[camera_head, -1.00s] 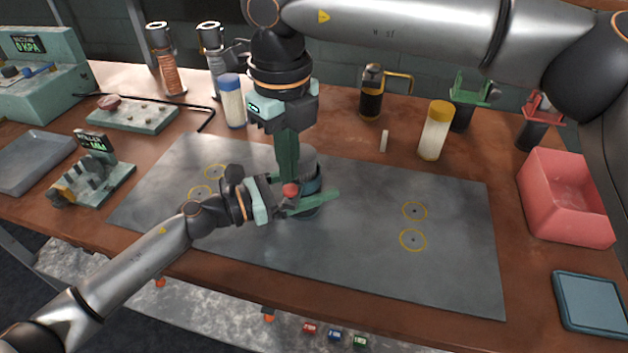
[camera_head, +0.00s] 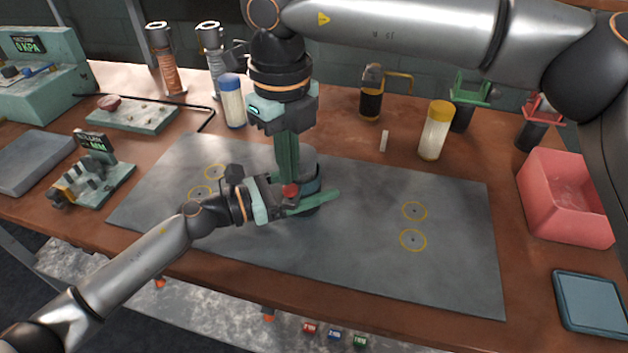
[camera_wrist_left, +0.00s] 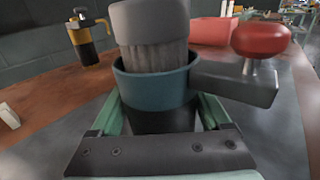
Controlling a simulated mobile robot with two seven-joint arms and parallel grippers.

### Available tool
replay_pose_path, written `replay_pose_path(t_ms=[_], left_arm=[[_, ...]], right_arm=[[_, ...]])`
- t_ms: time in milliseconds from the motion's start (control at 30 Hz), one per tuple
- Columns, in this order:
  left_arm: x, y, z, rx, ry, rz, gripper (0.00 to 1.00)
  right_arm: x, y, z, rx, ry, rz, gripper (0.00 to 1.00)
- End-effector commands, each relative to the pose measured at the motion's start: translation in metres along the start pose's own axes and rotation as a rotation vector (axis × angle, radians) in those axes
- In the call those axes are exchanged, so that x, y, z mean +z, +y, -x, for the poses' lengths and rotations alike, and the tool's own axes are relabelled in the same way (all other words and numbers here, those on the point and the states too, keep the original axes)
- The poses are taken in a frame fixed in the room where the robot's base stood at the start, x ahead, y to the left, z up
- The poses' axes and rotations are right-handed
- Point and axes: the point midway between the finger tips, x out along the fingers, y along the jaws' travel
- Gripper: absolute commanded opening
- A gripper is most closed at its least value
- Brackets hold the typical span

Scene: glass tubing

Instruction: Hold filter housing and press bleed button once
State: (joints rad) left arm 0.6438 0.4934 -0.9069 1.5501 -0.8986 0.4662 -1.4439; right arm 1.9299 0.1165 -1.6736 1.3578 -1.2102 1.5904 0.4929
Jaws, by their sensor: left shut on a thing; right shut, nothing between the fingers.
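The filter housing (camera_head: 309,166) stands upright on the grey mat, with a grey ribbed cap and a blue band. It fills the middle of the left wrist view (camera_wrist_left: 155,85). My left gripper (camera_head: 314,203) is shut around its lower body. The red bleed button (camera_head: 291,190) sits on a grey side arm of the housing; it also shows in the left wrist view (camera_wrist_left: 261,40), with nothing over it there. My right gripper (camera_head: 289,180) points down, shut and empty. Its tips overlap the area just above the button in the head view; I cannot see contact.
The grey mat (camera_head: 455,260) is clear on the right, with yellow rings. A white bottle with a yellow cap (camera_head: 435,132), a blue-capped bottle (camera_head: 232,102) and a black-yellow flask (camera_head: 371,95) stand behind. A pink bin (camera_head: 565,205) is at the right.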

Motion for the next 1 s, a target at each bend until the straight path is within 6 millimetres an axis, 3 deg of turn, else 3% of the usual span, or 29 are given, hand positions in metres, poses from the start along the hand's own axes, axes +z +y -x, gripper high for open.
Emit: replay_pose_path(t_ms=[667, 1000], left_arm=[[0.000, 0.000, 0.000, -0.001, 0.000, 0.000, 0.16], [0.000, 0.000, 0.000, -0.001, 0.000, 0.000, 0.16]], right_arm=[[0.000, 0.000, -0.021, 0.001, 0.001, -0.001, 0.00], [0.000, 0.000, -0.017, 0.000, 0.000, -0.001, 0.00]])
